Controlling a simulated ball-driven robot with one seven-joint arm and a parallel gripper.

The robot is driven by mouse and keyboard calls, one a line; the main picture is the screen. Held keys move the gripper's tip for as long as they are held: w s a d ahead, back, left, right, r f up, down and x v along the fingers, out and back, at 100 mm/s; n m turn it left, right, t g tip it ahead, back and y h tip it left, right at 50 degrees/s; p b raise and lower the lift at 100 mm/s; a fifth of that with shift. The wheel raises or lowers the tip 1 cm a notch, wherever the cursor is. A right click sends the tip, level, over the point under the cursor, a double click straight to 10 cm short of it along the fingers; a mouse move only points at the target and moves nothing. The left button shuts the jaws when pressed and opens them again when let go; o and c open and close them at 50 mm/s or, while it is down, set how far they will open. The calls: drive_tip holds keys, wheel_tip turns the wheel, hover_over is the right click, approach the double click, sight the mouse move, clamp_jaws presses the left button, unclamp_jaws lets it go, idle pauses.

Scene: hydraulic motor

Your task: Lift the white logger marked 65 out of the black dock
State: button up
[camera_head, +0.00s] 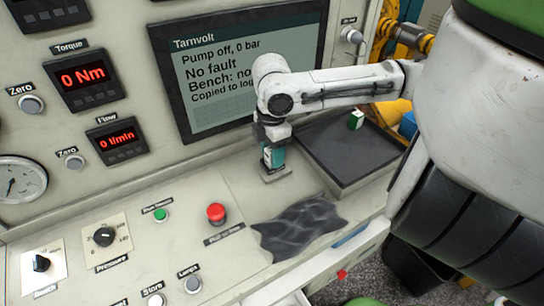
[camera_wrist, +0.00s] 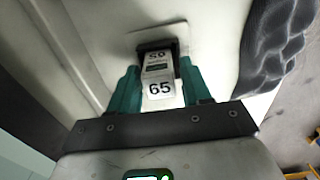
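The white logger marked 65 (camera_wrist: 160,88) stands in the black dock (camera_wrist: 178,48) in the middle of the wrist view. My gripper (camera_wrist: 158,72) has its two teal fingers on either side of the logger, with narrow gaps seeming to show, so it looks open around it. In the head view my gripper (camera_head: 272,157) points down at the bench top below the screen. Its fingers mostly hide the logger and dock there.
A dark tray (camera_head: 335,165) with a small green-and-white block (camera_head: 356,120) lies right of my gripper. A crumpled dark cloth (camera_head: 300,228) lies in front. A red button (camera_head: 216,212) and the screen (camera_head: 235,75) are close by.

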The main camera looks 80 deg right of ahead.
drive_tip(key=c, duration=0.8)
drive_tip(key=shift+c, duration=0.2)
drive_tip(key=shift+w+r, duration=0.1)
drive_tip(key=shift+r, duration=0.05)
